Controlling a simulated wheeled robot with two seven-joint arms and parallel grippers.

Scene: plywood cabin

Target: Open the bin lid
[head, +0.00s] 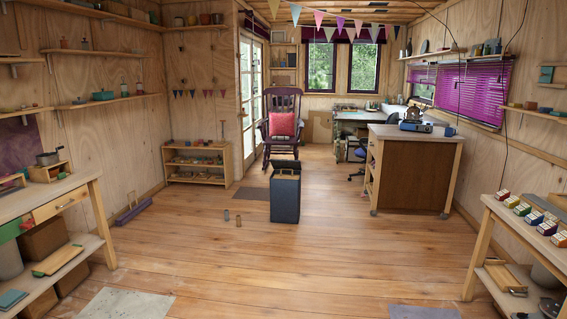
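A dark blue-grey upright bin (285,200) stands on the wooden floor in the middle of the room, some way ahead. Its top shows small tan and dark shapes that are too small to make out, so I cannot tell how its lid stands. Neither of my grippers is in view.
Two small cylinders (238,220) stand on the floor left of the bin. A purple rocking chair (282,122) is behind it, and a wheeled wooden cabinet (415,175) to its right. Workbenches (50,197) flank both sides. The floor in front is open, with flat mats (127,303).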

